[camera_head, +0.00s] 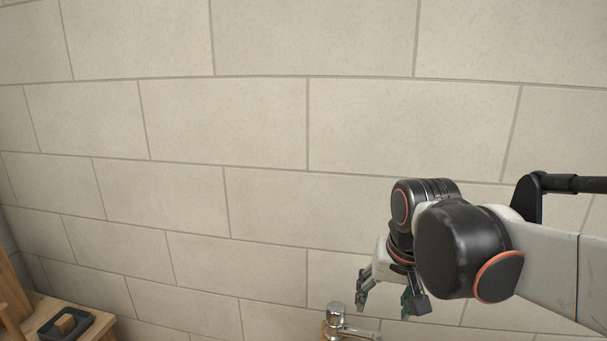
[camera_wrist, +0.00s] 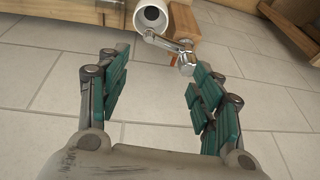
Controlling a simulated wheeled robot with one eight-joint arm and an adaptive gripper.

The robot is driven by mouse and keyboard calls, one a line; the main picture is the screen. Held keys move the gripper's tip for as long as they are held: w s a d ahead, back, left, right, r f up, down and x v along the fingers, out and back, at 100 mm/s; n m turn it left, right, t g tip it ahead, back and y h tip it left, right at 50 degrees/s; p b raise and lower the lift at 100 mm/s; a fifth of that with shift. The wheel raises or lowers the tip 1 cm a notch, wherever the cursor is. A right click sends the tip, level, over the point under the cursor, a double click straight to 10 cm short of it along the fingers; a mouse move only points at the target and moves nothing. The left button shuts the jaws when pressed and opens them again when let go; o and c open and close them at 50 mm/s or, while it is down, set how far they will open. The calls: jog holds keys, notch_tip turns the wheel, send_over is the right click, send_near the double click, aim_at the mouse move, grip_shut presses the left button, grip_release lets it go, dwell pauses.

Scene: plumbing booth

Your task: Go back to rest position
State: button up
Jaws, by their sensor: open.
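My gripper (camera_head: 386,302) hangs at the end of my arm in the lower right of the head view, fingers pointing down. In the wrist view my gripper (camera_wrist: 158,85) has its two teal-padded fingers spread wide apart, with nothing between them. It is open and empty. My arm reaches in from the right edge of the head view, in front of the tiled wall (camera_head: 225,120).
A chrome fixture (camera_head: 336,316) stands just left of my gripper at the bottom edge; a chrome fixture also shows in the wrist view (camera_wrist: 168,42), beside a white cylinder (camera_wrist: 153,17). A dark tray (camera_head: 86,326) with a wooden block sits on a wooden surface (camera_head: 40,312) at lower left.

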jog(key=s+d+f+n+t+b, duration=0.1)
jog(key=s+d+f, duration=0.1)
jog(key=s, duration=0.3)
jog(key=s+d+f+n+t+b, duration=0.1)
jog(key=s+d+f+t, duration=0.1)
jog(key=s, duration=0.4)
jog(key=shift+s+d+f+t, duration=0.2)
jog(key=shift+d+f+t, duration=0.15)
jog(key=shift+f, duration=0.55)
